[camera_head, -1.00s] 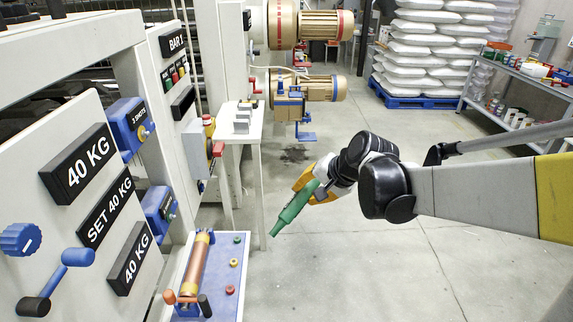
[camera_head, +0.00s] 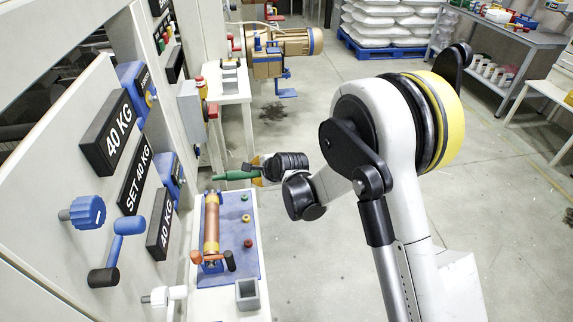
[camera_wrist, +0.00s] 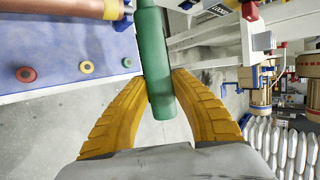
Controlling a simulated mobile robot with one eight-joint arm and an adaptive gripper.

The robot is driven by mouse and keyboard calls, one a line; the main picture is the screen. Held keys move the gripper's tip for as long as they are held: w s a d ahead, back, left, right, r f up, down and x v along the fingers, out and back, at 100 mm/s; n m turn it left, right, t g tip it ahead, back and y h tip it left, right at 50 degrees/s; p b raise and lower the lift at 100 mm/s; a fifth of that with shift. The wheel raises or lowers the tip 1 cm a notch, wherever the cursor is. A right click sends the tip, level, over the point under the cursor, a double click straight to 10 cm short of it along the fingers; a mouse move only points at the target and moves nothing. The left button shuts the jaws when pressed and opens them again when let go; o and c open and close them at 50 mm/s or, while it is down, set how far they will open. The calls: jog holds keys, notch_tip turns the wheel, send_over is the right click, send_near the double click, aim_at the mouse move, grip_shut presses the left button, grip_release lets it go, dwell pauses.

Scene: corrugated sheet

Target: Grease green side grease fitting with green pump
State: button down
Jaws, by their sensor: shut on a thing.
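My gripper (camera_head: 258,173) has yellow fingers and is shut on the green pump (camera_head: 232,175). The pump lies nearly level, with its narrow end pointing left over the far end of the blue-topped bench. In the wrist view the pump (camera_wrist: 152,45) sits between both fingers and runs out of the top edge, so its tip is hidden there. On the blue top are a small green round piece (camera_head: 246,197), a yellow one (camera_head: 246,218) and a red one (camera_head: 249,243). I cannot tell a green-side grease fitting on the machine.
A copper cylinder (camera_head: 212,222) with orange and black handles lies on the blue top (camera_head: 238,262), beside the round pieces. A grey square cup (camera_head: 247,293) stands at the near end. The panel with blue knobs (camera_head: 82,212) stands left.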

aim_at(235, 175)
jog(key=shift+a+f, duration=0.35)
jog(key=shift+a, duration=0.45)
jog(key=shift+s+a+r, duration=0.1)
jog(key=shift+s+a, duration=0.05)
jog(key=shift+a, duration=0.05)
jog(key=shift+s+a+b, duration=0.2)
jog(key=shift+a, duration=0.7)
jog(key=shift+s+a+b, duration=0.25)
jog(key=shift+a, duration=0.7)
jog(key=shift+s+a+b, duration=0.2)
jog(key=shift+a, duration=0.7)
jog(key=shift+s+a+b, duration=0.15)
jog(key=shift+a+b, duration=0.3)
jog(key=shift+a, duration=0.1)
jog(key=shift+d, duration=0.15)
jog(key=shift+w+d, duration=0.2)
jog(key=shift+d, duration=0.4)
